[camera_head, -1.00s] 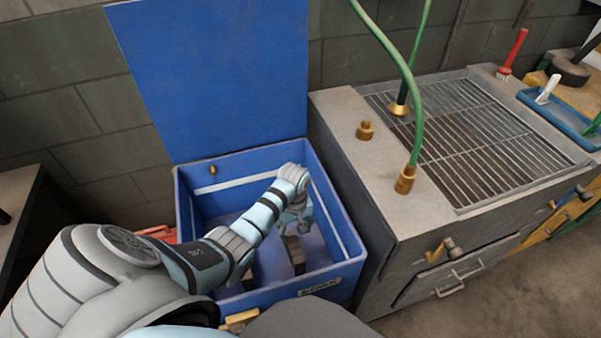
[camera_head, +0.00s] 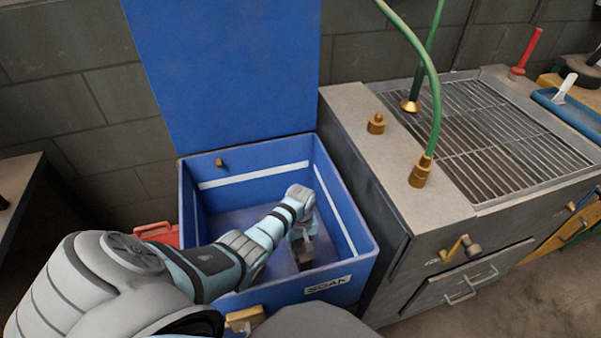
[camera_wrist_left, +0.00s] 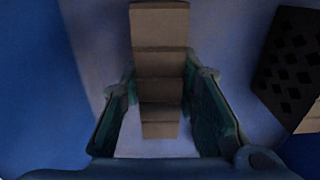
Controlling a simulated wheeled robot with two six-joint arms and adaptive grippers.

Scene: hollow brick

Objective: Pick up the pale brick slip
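The blue bin (camera_head: 229,170) stands open with its lid up. My left arm reaches into it, and my left gripper (camera_head: 303,250) points down near the bin floor. In the left wrist view, the pale brick slip (camera_wrist_left: 160,28) runs from the top edge down between the two fingers of my left gripper (camera_wrist_left: 161,85). It looks banded, lighter at the top and darker lower down. The fingertips look very close to its sides; whether they touch it cannot be told. In the head view the gripper mostly hides it. My right gripper is not in view.
A dark perforated block (camera_wrist_left: 290,60) lies right of the slip. The bin's front wall carries a SOAK label (camera_head: 327,285). A grey bench (camera_head: 385,165) with a grate (camera_head: 490,140) and green hose (camera_head: 437,100) stands right. A red object (camera_head: 158,233) is left of the bin.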

